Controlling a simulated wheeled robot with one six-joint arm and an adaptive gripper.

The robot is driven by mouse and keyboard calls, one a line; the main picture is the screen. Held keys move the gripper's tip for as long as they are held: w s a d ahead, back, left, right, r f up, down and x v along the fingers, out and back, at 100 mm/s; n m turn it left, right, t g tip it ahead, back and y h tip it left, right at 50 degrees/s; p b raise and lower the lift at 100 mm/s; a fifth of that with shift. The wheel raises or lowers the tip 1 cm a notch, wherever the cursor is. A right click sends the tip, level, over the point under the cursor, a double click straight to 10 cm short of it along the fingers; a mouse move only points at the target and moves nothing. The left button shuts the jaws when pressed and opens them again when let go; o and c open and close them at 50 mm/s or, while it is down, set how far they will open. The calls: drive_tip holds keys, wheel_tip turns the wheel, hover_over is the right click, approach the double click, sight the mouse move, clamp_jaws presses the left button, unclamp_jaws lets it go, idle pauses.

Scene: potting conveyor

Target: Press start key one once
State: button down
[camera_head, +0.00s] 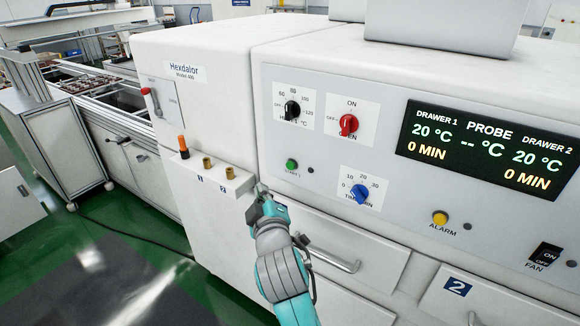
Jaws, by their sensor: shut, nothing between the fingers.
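The start key one is a round green button (291,164) with the label "START 1" under it, on the white front panel of the machine. My gripper (261,188) is shut and empty. In the picture its fingertips are to the left of and a little below the green button, beside the small white ledge with brass fittings. The fingertips look apart from the button, but how far they are from the panel I cannot tell. The button is fully in view.
A black knob (291,110), a red knob (349,124) and a blue timer knob (360,194) surround the button. A display (488,151), a yellow alarm button (440,218) and a black fan switch (545,256) are to the right. A drawer handle (330,257) sticks out below.

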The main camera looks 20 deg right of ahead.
drive_tip(key=w+d, duration=0.5)
drive_tip(key=d, duration=0.2)
idle(0.3)
idle(1.4)
drive_tip(key=shift+w+d, duration=0.25)
drive_tip(key=shift+d, duration=0.05)
drive_tip(key=shift+w+d, duration=0.25)
drive_tip(key=shift+d, duration=0.15)
idle(0.8)
drive_tip(key=shift+a, duration=0.15)
drive_tip(key=shift+s+a, duration=0.5)
drive_tip(key=shift+a, duration=0.1)
idle(0.4)
drive_tip(key=s+a, duration=0.1)
drive_tip(key=a, duration=0.1)
drive_tip(key=s+a, duration=0.2)
idle(0.4)
